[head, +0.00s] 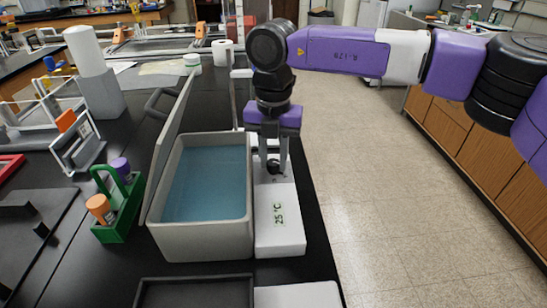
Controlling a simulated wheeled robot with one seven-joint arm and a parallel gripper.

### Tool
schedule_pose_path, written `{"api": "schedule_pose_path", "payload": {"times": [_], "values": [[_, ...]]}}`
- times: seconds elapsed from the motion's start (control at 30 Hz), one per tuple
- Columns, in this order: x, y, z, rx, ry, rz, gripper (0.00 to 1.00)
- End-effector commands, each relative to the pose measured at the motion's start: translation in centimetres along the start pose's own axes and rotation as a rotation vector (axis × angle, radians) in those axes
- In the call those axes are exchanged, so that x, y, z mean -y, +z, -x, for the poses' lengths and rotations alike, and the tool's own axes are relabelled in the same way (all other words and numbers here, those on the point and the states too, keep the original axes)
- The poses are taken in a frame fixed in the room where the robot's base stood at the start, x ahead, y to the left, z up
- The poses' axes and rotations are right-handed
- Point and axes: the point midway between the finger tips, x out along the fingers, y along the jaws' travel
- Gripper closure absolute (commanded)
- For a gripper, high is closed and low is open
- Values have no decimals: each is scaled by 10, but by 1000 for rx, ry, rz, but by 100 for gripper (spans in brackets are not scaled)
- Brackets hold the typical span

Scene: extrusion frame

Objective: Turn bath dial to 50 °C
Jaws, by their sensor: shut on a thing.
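The water bath (205,247) is a grey tub of blue water on the black bench, with its lid (172,140) tilted up along its left side. The white control panel (290,240) runs along the bath's right side. Its display (279,213) reads 25 °C in green. The black dial (272,167) sits on the panel behind the display. My gripper (273,165) points straight down over the dial, with its fingers shut on it. The fingers hide part of the dial, and I cannot make out any mark on it.
A green carrier (119,215) with orange-capped and purple-capped bottles stands left of the bath. A dark tray (195,291) lies in front. White paper rolls and metal frames stand further back. The floor (370,200) at right is clear.

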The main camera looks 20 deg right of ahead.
Motion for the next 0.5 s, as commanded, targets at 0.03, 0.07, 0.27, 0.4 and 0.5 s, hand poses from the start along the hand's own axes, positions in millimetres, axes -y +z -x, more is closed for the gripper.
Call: {"api": "schedule_pose_path", "payload": {"times": [0.03, 0.07, 0.27, 0.4, 0.5], "values": [[0, 1, 1, 4, 1, -2, 100], [0, 1, 1, 4, 1, -2, 100], [0, 1, 2, 4, 1, -2, 100], [0, 1, 1, 3, 1, -1, 54], [0, 1, 1, 2, 1, -1, 50]]}}
